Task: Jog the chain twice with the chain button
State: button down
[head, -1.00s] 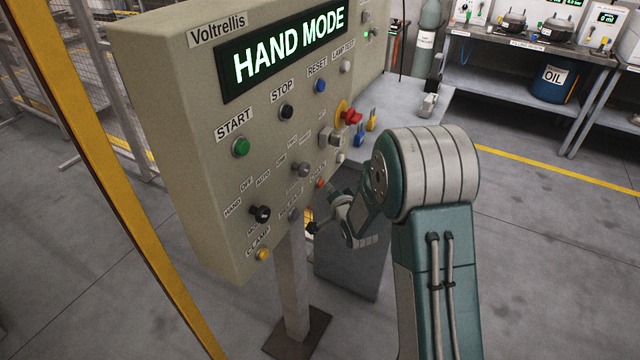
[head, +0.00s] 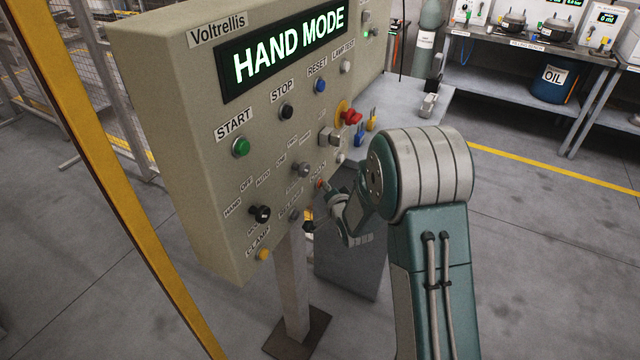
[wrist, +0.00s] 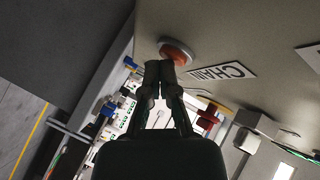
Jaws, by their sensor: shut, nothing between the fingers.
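The chain button (head: 319,183) is a small orange-red round button low on the right part of the beige control panel (head: 190,130). In the wrist view the button (wrist: 177,52) sits beside a white CHAIN label (wrist: 222,72). My gripper (wrist: 160,69) is shut and empty. Its fingertips point at the button and overlap its near edge in the wrist view; I cannot tell whether they touch it. In the head view my gripper (head: 325,190) is small and partly hidden by my arm. The panel's display (head: 290,52) reads HAND MODE.
The green START (head: 240,147), black STOP (head: 286,111) and blue RESET (head: 320,86) buttons are higher on the panel. A red emergency stop (head: 351,117) sticks out near the right edge. A yellow post (head: 100,160) stands at left. A workbench (head: 540,55) stands behind.

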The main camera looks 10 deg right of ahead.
jog(key=shift+s+d, duration=0.6)
jog(key=shift+d, duration=0.15)
jog(key=s+d, duration=0.3)
jog(key=d, duration=0.2)
jog(key=shift+s, duration=0.25)
dwell(0.9)
